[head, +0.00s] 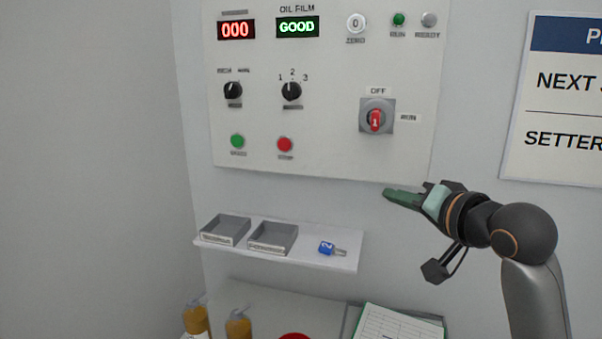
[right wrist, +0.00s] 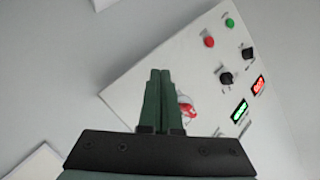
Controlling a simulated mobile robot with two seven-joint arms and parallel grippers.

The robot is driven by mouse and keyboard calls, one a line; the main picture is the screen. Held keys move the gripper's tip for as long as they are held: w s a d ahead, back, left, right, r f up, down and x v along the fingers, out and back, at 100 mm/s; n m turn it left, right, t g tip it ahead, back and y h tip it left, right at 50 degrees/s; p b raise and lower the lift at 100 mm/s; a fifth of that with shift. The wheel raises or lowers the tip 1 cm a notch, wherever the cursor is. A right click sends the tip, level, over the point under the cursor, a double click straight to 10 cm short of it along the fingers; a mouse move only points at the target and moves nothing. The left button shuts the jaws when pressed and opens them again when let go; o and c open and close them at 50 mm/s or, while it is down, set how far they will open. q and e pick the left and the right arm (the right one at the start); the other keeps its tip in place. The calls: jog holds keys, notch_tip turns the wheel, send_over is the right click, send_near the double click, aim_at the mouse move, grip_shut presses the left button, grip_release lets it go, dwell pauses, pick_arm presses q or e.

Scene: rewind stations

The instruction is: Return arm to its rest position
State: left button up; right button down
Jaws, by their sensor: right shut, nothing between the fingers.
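My right gripper (head: 388,194) is shut and empty, with its green fingers pointing left, just below the lower right edge of the control panel (head: 330,150) in the head view. In the right wrist view, the two fingers (right wrist: 158,75) lie together side by side, with the tilted panel (right wrist: 150,65) behind them. The red rotary switch (head: 376,120) on its grey plate sits above and slightly left of the fingertips and apart from them. In the wrist view the switch (right wrist: 187,108) is partly hidden by the fingers. My left gripper is not in view.
A white shelf (head: 340,264) below the panel holds two grey trays (head: 226,229) (head: 272,237) and a blue-tagged key (head: 328,248). Below it are amber bottles (head: 238,325) and a clipboard (head: 398,325). A printed sign (head: 560,100) hangs at right. The wall left is bare.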

jog(key=s+d+f+n+g+h, duration=0.1)
jog(key=s+f+g, duration=0.3)
jog(key=f, duration=0.9)
jog(key=s+f+n+g+h, duration=0.15)
jog(key=s+f, duration=0.45)
jog(key=f, duration=0.7)
jog(key=s+d+f+n+g+h, duration=0.1)
jog(key=s+d+f+n+g, duration=0.15)
jog(key=s+f, duration=0.75)
jog(key=s+d+f+n+g+h, duration=0.1)
jog(key=s+f+g+h, duration=0.3)
jog(key=s, duration=1)
jog(key=w+a+f+t+y, duration=0.2)
jog(key=f+t, duration=0.1)
jog(key=f, duration=0.3)
jog(key=w+a+f+t+y, duration=0.2)
jog(key=f+t, duration=0.1)
jog(key=f, duration=0.3)
jog(key=shift+w, duration=0.3)
